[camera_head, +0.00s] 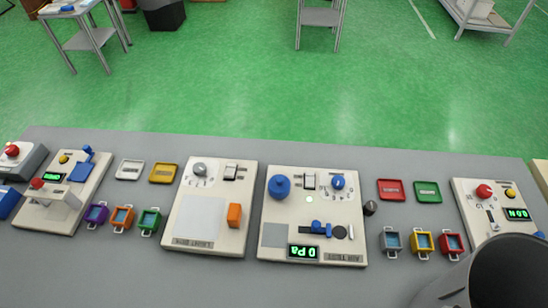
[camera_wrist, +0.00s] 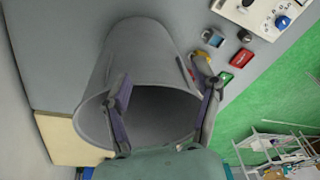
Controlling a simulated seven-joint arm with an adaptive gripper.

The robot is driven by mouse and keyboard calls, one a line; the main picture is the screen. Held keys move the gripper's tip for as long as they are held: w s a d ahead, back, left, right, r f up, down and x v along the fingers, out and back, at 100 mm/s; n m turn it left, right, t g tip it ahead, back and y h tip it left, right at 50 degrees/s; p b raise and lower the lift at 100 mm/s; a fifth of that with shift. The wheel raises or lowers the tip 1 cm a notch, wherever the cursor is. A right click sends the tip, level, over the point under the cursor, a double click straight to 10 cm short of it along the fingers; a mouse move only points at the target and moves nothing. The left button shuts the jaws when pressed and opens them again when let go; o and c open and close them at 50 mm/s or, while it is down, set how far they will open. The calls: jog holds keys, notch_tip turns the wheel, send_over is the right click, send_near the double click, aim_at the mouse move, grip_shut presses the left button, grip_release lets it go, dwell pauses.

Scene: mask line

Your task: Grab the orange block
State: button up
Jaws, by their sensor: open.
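The orange block (camera_head: 234,215) stands on the right side of the beige panel (camera_head: 207,170) left of centre on the table in the head view. It does not show in the wrist view. My gripper (camera_wrist: 163,97) is in the wrist view only, with its two fingers spread apart and nothing held between them. It is over the right part of the table, well away from the block, with a large grey open cylinder (camera_wrist: 145,48) beyond the fingers.
The grey cylinder's dark opening (camera_head: 512,272) fills the lower right of the head view. A panel with blue knobs (camera_head: 313,195) stands right of the block's panel. Small trays and coloured bins, such as the green bin (camera_head: 149,221), lie between panels.

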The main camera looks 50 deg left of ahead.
jog(key=w+a+r, duration=0.3)
jog(key=w+a, duration=0.2)
jog(key=w, duration=0.4)
jog(key=w+a+f+n+y, duration=0.1)
jog(key=w+a+f+n, duration=0.15)
jog(key=a, duration=0.65)
jog(key=w+a+f+n, duration=0.1)
jog(key=w+a, duration=0.2)
jog(key=a, duration=0.5)
jog(key=n+g+h, duration=0.2)
jog(key=n, duration=0.5)
send_near(233, 212)
jog(key=f, duration=0.5)
jog(key=shift+w+d+f, duration=0.2)
jog(key=shift+w, duration=0.15)
notch_tip(233, 212, down, 6)
jog(key=shift+s+r, duration=0.15)
jog(key=shift+f, duration=0.4)
grip_shut()
